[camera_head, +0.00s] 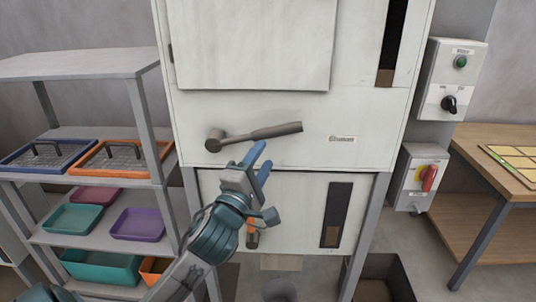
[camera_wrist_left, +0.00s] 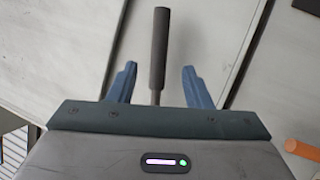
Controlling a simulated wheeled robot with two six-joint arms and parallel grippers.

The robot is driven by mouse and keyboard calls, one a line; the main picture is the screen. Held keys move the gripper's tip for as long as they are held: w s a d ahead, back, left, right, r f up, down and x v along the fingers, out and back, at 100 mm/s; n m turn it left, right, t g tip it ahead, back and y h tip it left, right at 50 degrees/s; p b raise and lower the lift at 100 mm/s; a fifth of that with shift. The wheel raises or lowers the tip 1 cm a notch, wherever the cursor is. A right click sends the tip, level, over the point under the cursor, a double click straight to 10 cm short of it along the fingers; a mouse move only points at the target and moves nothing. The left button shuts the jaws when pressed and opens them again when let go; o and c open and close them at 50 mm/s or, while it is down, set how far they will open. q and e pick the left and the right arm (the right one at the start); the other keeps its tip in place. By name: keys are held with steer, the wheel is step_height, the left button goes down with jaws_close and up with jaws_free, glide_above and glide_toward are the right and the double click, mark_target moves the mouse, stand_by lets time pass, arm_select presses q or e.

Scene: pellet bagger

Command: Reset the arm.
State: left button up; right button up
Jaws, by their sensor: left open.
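My left gripper (camera_head: 262,162) is open in front of the white machine cabinet (camera_head: 300,120), with its blue fingers just below a dark lever handle (camera_head: 262,133). The handle runs from a round hub at its left end to the right, tilted slightly upward. In the left wrist view the handle's dark grip (camera_wrist_left: 159,48) stands ahead of the open fingers (camera_wrist_left: 158,88), and its thin shaft runs down between them in the picture. I cannot tell whether the fingers touch it. My right gripper is not in view.
A shelf rack (camera_head: 75,66) with trays stands on the left. A box with a green button (camera_head: 460,62) and a box with a red switch (camera_head: 429,178) hang right of the cabinet. A wooden table (camera_head: 500,180) stands at far right. A dark bin (camera_head: 385,280) sits below.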

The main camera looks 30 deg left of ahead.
arm_select(q)
steer(key=shift+s+f, duration=0.1)
steer(key=shift+s, duration=0.35)
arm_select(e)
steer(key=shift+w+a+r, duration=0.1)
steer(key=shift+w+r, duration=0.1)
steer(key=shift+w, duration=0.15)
